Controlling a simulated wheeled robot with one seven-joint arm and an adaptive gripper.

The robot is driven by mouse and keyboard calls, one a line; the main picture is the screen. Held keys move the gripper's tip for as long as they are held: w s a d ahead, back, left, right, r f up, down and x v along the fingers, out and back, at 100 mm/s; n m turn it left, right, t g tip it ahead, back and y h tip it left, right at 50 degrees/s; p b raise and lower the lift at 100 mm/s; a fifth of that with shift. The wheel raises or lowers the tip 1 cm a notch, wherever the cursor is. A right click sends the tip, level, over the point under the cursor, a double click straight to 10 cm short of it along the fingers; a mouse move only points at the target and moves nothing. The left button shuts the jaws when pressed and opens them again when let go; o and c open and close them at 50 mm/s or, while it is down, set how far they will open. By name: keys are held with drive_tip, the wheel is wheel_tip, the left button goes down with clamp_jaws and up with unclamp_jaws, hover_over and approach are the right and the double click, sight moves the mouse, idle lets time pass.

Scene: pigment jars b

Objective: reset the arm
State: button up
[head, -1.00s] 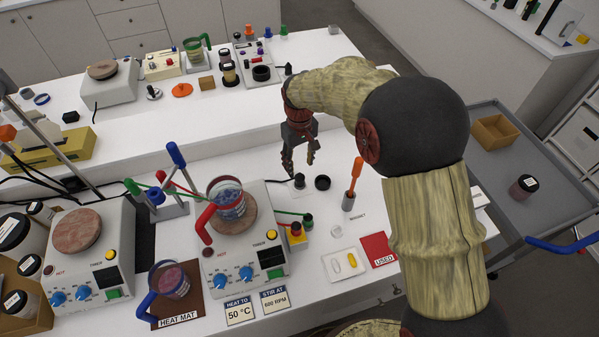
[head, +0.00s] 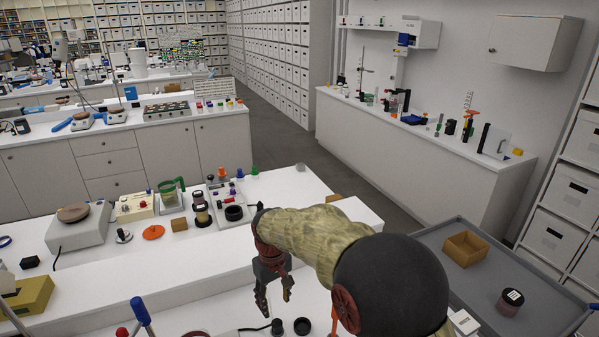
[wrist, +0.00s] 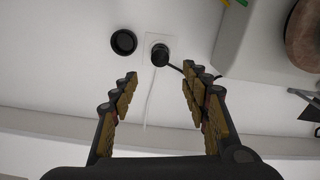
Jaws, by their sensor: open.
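My gripper (head: 273,300) hangs from my bent arm over the white bench, pointing down. In the wrist view its two fingers (wrist: 160,95) are spread apart with nothing between them. Beyond the fingertips, a small black knob-like item (wrist: 160,55) with a cable sits on a white square plate. A round black cap or dish (wrist: 123,42) lies beside it.
A grey cart (head: 455,282) at right holds a tan open box (head: 466,249) and a dark-lidded jar (head: 510,302). The raised shelf behind my gripper carries a hotplate (head: 80,224), an orange disc (head: 153,232) and several jars. A hotplate edge (wrist: 275,40) shows in the wrist view.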

drive_tip(key=s+d+r+m+t+b, duration=0.1)
drive_tip(key=s+d+r, duration=0.3)
drive_tip(key=s+d, duration=0.5)
drive_tip(key=s+d+r+m+t+b, duration=0.2)
drive_tip(key=s+d+r, duration=0.3)
drive_tip(key=s+d, duration=0.4)
drive_tip(key=s+d+r+m+t+b, duration=0.1)
drive_tip(key=s+d+r+m, duration=0.3)
drive_tip(key=s+d, duration=0.6)
drive_tip(key=shift+r+t, duration=0.6)
drive_tip(key=shift+t, duration=0.2)
drive_tip(key=shift+s, duration=0.1)
drive_tip(key=shift+c, duration=0.6)
